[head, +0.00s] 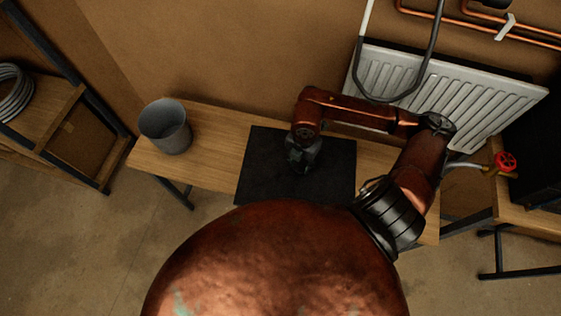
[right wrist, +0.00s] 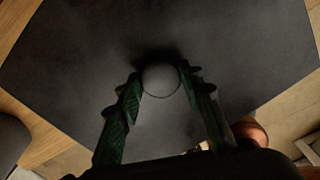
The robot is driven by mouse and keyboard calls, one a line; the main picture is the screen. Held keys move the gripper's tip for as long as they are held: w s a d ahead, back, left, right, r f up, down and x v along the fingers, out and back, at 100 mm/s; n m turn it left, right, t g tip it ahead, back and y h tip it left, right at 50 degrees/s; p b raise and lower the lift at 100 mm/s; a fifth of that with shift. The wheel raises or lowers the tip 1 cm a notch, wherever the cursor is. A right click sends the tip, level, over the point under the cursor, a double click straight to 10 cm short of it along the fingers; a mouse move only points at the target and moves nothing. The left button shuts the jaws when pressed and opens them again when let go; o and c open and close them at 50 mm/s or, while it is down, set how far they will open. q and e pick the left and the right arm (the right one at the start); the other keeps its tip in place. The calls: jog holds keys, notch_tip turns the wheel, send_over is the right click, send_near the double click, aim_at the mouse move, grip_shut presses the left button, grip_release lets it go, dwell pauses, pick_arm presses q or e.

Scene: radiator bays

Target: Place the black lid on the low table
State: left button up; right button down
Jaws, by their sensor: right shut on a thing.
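The black lid (head: 262,178) is a dark, flat, square plate over the middle of the low wooden table (head: 222,128), reaching past its front edge. I cannot tell whether it touches the tabletop or hangs just above it. My right gripper (head: 302,160) comes down over the lid's middle. In the right wrist view its fingers (right wrist: 161,82) are closed around a round knob (right wrist: 160,80) on the lid (right wrist: 235,50). Wood shows at the lid's left side there. My left gripper is not in view.
A grey bucket (head: 165,127) stands on the table's left end. A white radiator (head: 455,95) with a grey hose is on the wall behind. A red valve (head: 506,161) sits at the right. A wooden shelf with a coiled hose (head: 14,92) stands at the left.

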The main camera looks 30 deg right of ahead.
aim_at(283, 155)
jog(key=shift+d+m, duration=0.15)
jog(key=shift+m, duration=0.15)
jog(key=shift+w+f, duration=0.1)
jog(key=shift+w, duration=0.35)
jog(key=w+f, duration=0.1)
jog(key=w, duration=0.1)
jog(key=w+a+f+p, duration=0.1)
jog(key=w, duration=0.1)
jog(key=w+f, duration=0.1)
jog(key=w, duration=0.2)
jog(key=shift+a+f, duration=0.1)
jog(key=shift+a, duration=0.25)
jog(key=w+f, duration=0.3)
jog(key=w+a+f, duration=0.1)
jog(key=f, duration=0.1)
jog(key=shift+w+p, duration=0.25)
jog(key=shift+p, duration=0.05)
jog(key=shift+w+f, duration=0.55)
jog(key=shift+f, duration=1.75)
jog(key=c, duration=1.3)
grip_release()
jog(key=shift+r, duration=0.1)
